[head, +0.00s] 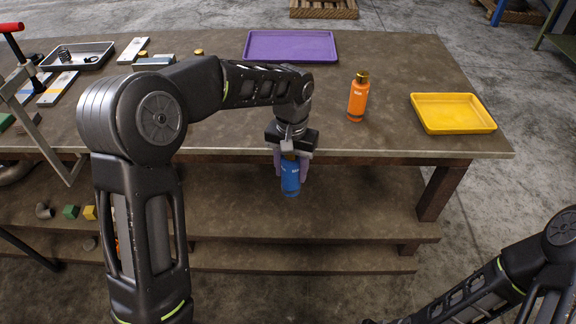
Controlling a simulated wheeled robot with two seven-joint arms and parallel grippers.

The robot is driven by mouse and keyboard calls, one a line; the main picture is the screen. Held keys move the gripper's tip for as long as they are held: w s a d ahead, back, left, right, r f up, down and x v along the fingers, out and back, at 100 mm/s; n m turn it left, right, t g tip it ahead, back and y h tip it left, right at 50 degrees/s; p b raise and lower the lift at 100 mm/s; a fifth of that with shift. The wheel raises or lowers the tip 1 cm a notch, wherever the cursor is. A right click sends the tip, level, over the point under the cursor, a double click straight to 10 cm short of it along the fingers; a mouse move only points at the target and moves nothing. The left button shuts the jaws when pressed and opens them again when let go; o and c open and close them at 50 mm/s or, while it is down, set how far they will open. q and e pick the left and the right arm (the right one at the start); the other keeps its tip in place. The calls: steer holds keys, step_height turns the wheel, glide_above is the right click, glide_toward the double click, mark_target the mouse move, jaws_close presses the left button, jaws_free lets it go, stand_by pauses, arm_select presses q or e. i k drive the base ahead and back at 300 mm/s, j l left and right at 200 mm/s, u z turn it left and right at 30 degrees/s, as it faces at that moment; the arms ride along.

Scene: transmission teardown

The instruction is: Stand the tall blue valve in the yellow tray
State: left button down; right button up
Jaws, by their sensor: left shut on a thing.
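The tall blue valve (291,179) hangs upright in my left gripper (291,166), in front of the table's front edge. The gripper is shut on its upper part and hides most of its top. The yellow tray (453,129) lies empty on the right end of the table, to the right of and beyond the gripper. My right arm comes in at the lower right corner, but its gripper is not in the picture.
An orange bottle-like valve (357,100) stands on the table between my left gripper and the yellow tray. A purple tray (290,46) lies empty at the back. A grey tray (76,57) with small parts is at the far left. A lower shelf (350,215) runs below the tabletop.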

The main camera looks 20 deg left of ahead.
mark_target(464, 116)
steer(key=z, duration=1)
steer(key=i+z, duration=0.2)
steer(key=i+j, duration=0.2)
steer(key=i, duration=0.15)
